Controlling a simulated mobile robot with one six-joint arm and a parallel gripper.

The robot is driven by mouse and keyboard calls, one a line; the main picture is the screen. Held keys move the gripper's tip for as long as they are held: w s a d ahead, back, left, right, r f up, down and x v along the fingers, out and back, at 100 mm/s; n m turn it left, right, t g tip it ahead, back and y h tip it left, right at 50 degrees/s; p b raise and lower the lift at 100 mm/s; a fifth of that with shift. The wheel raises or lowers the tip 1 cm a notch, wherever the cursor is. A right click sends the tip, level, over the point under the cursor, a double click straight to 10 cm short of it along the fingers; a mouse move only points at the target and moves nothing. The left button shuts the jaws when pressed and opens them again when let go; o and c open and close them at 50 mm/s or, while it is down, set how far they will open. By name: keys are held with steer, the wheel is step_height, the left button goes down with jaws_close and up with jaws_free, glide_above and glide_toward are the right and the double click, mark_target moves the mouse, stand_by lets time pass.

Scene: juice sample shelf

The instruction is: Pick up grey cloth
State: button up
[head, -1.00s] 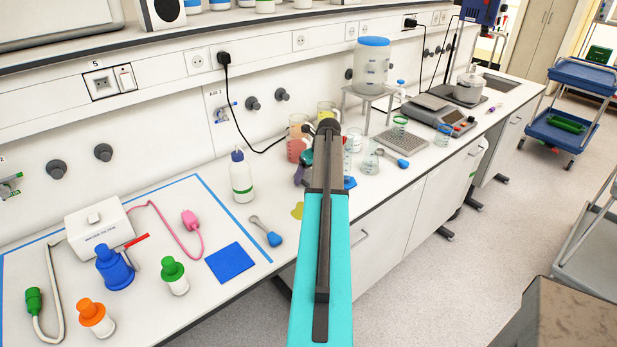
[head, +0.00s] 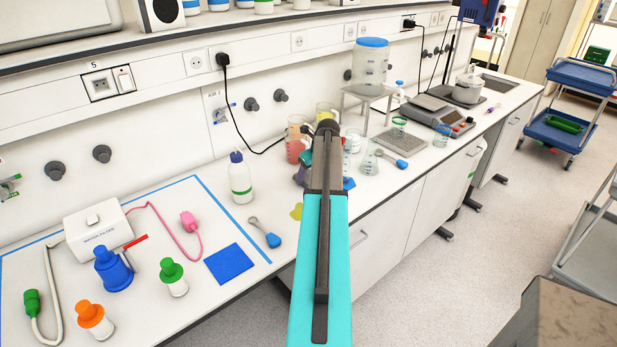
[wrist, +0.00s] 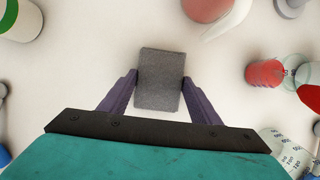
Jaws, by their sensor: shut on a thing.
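The grey cloth (wrist: 160,80) is a small, dark grey, rough-looking rectangle in the middle of the wrist view. My gripper (wrist: 160,84) has its two purple fingers on the left and right sides of the cloth and is shut on it. The cloth's lower end lies between the fingers and its upper end sticks out past them. I cannot tell how far it is above the white bench top. In the head view my turquoise arm hides the cloth and most of the gripper.
Close around in the wrist view are a red-filled vessel (wrist: 264,73), a dark red round thing (wrist: 206,8) and a green-rimmed container (wrist: 20,18). In the head view a white bottle (head: 240,180), a blue cloth (head: 230,264) and a glass flask (head: 369,160) stand or lie on the bench.

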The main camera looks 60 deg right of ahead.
steer(key=shift+r, duration=0.15)
steer(key=shift+r+b, duration=0.85)
steer(key=shift+r, duration=0.55)
steer(key=shift+s+a+r, duration=0.15)
steer(key=shift+s, duration=0.05)
steer(key=s+a+b, duration=0.1)
steer(key=s+a, duration=0.1)
steer(key=s, duration=0.2)
steer(key=s+a+b, duration=0.1)
steer(key=s+a, duration=0.1)
steer(key=s, duration=0.1)
steer(key=s+a+r+b, duration=0.1)
steer(key=s+a+b, duration=0.1)
steer(key=s, duration=0.2)
steer(key=shift+s+a+r, duration=0.1)
steer(key=shift+s+a, duration=0.25)
steer(key=shift+s+a+r, duration=0.1)
steer(key=shift+s+a, duration=0.15)
steer(key=shift+s, duration=0.2)
steer(key=shift+s+a+r, duration=0.1)
steer(key=shift+s+a, duration=0.1)
steer(key=shift+s, duration=0.25)
steer(key=o, duration=0.5)
steer(key=shift+c, duration=0.2)
steer(key=c, duration=0.4)
